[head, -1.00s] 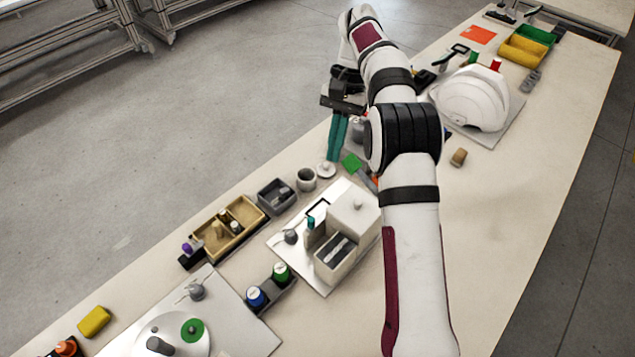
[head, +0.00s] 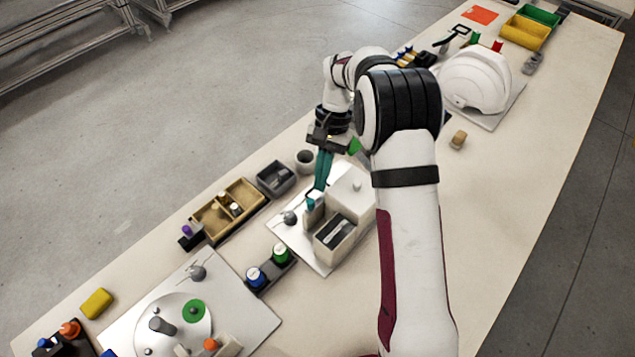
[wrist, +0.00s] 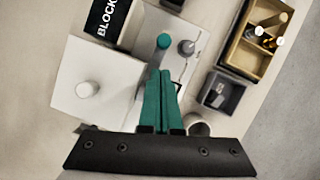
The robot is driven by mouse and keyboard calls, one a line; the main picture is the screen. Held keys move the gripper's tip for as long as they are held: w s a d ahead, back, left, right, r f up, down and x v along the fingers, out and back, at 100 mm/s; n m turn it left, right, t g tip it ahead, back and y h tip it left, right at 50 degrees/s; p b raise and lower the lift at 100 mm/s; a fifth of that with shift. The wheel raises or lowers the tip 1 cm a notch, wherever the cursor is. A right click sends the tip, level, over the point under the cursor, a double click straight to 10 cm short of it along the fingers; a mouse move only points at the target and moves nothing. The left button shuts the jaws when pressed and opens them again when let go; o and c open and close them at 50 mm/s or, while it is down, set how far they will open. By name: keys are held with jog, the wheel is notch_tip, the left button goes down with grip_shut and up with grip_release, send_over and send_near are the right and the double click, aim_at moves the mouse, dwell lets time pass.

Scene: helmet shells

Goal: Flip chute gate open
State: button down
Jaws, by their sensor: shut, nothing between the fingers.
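The chute unit is a cream box with an open-topped bin (head: 335,238) and a square lidded block (head: 352,186) with a round knob, on a pale plate (head: 322,265). A small teal-tipped part (head: 310,204) stands at its left side, beside a thin dark bent bar; which piece is the gate I cannot tell. In the wrist view the teal tip (wrist: 163,41) lies just ahead of my fingers, beside a grey knob (wrist: 187,47). My gripper (head: 319,187) has its teal fingers together, empty, pointing down at the bar and partly hiding it. In the wrist view the fingertips (wrist: 160,74) overlap the unit; contact is unclear.
A grey bin (head: 276,180), grey cup (head: 305,161) and tan divided tray (head: 225,212) stand close by on the left. Blue and green capped bottles (head: 268,268) stand in front. A white helmet shell (head: 475,82) sits farther back. The table's right side is clear.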

jog(key=shift+s+a, duration=0.45)
jog(key=shift+s, duration=0.4)
jog(key=shift+s+a, duration=1.05)
jog(key=w+d+r, duration=0.3)
jog(key=w+r, duration=0.4)
jog(key=r, duration=0.2)
jog(key=shift+d+r, duration=0.15)
jog(key=shift+d, duration=0.15)
jog(key=shift+s+r, duration=0.1)
